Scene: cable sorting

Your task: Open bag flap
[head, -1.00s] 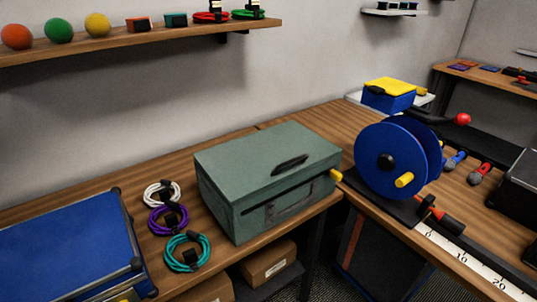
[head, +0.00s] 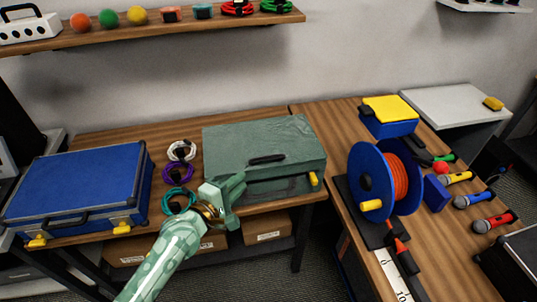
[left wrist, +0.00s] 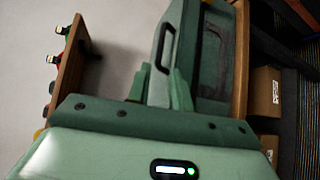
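The green bag (head: 255,138) stands on the wooden table, with a dark handle (head: 267,160) on its flap and a yellow tab (head: 313,179) at the front right. The flap lies flat over the top and looks closed. My left gripper (head: 236,190) is in front of the bag's lower left front and hides part of it. My right gripper is not in view.
Coiled white, purple and teal cables (head: 178,173) lie left of the bag, beside a blue case (head: 80,183). A blue reel with orange cable (head: 385,180) stands on the right table. A shelf (head: 160,32) hangs above. Cardboard boxes (head: 266,227) sit below.

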